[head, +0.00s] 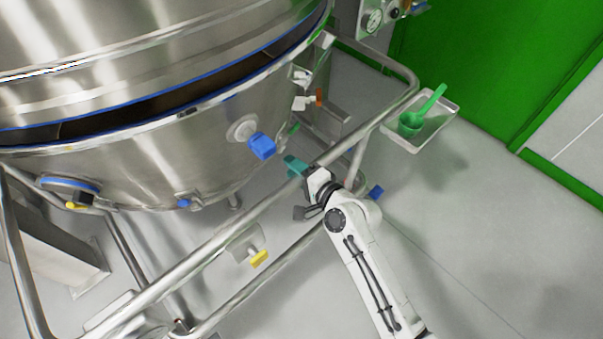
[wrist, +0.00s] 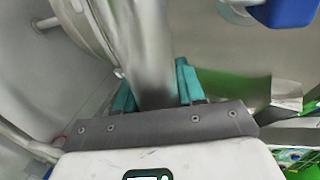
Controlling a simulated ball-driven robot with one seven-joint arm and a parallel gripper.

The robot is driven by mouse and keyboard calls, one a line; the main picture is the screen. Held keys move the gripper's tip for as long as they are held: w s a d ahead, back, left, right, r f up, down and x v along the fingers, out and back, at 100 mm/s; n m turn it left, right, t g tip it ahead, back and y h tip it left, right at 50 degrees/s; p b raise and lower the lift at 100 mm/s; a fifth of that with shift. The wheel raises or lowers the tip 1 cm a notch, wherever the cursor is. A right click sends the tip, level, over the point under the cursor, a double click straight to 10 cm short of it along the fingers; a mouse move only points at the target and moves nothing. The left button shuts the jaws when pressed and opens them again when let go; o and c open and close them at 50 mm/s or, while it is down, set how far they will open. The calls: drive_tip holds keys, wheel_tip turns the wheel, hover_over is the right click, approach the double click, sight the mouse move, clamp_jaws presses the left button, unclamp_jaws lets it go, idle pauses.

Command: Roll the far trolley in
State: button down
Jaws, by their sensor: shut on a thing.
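A trolley with a large round steel bowl (head: 170,165) fills the left of the head view. Its steel tube rail (head: 250,210) runs diagonally from lower left to upper right and bends at the far end. My gripper (head: 300,172) is at this rail, right of the bowl. In the wrist view its teal fingers lie on either side of the steel tube (wrist: 143,55), shut on it. In the head view my wrist partly hides the grip. The bowl carries a blue fitting (head: 262,146). No second trolley is in view.
A small tray (head: 442,132) with a green scoop (head: 427,106) and green cup sits beside the rail's far end. A gauge panel (head: 373,21) and a green wall (head: 470,55) stand behind. Grey floor (head: 500,230) on the right is clear.

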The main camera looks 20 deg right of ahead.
drive_tip(key=c, duration=0.8)
unclamp_jaws()
drive_tip(key=shift+a+r, duration=0.15)
drive_tip(key=shift+s, duration=0.1)
drive_tip(key=shift+s, duration=0.1)
drive_tip(key=v, duration=1)
drive_tip(key=shift+s+d, duration=0.2)
drive_tip(key=shift+s, duration=0.1)
drive_tip(key=s+d+r+n+g+h+p, duration=0.1)
drive_tip(key=s+d+n+g+p, duration=0.1)
drive_tip(key=s, duration=0.6)
drive_tip(key=s+d+r+n+g+h+p, duration=0.1)
drive_tip(key=s+d+n+g+h+p, duration=0.1)
drive_tip(key=s+n+g+p, duration=0.2)
drive_tip(key=s+d+r+n+g+h+p, duration=0.1)
drive_tip(key=s+d+n+g+h+p, duration=0.1)
drive_tip(key=s+n+g, duration=0.6)
drive_tip(key=shift+s+d+r+p, duration=0.1)
drive_tip(key=shift+s+p, duration=0.2)
drive_tip(key=shift+s, duration=0.65)
drive_tip(key=shift+s+d+r+p, duration=0.1)
drive_tip(key=shift+s+p, duration=0.15)
drive_tip(key=shift+s, duration=0.7)
